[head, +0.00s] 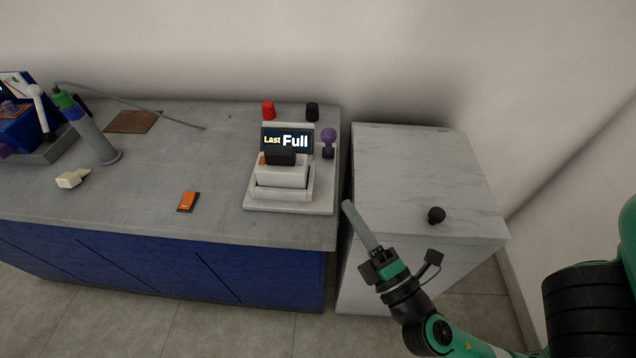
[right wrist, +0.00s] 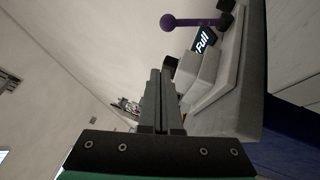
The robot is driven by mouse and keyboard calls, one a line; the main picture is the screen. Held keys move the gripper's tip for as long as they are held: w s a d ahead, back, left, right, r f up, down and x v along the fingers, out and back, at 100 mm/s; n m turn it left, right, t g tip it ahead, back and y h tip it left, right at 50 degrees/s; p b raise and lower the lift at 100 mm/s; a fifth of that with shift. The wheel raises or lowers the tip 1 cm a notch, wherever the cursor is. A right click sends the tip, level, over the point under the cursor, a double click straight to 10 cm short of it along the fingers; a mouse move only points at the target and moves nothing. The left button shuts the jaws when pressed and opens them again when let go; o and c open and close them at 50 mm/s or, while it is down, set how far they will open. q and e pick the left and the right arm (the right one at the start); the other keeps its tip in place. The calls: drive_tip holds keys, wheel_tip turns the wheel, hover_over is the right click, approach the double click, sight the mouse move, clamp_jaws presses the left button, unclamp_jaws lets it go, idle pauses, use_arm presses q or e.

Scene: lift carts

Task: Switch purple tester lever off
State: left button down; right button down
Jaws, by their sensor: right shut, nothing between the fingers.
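The tester (head: 284,190) is a pale grey device on the right end of the workbench, with a screen (head: 287,141) reading "Last Full". The purple lever (head: 329,136) with a ball knob stands up at the tester's right side. It also shows at the top of the right wrist view (right wrist: 195,22), beside the screen. My right gripper (head: 348,207) is shut and empty, in front of and to the right of the tester, apart from the lever. My left gripper is not in view.
A red knob (head: 268,109) and a black knob (head: 312,112) stand behind the screen. An orange-black item (head: 188,201) lies left of the tester. A white cabinet (head: 415,170) with a black ball (head: 436,215) stands to the right, across a narrow gap.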

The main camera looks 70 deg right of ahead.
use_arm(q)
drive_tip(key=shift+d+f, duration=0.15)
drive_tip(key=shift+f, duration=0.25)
use_arm(e)
drive_tip(key=shift+d+f, duration=0.2)
drive_tip(key=shift+f, duration=0.4)
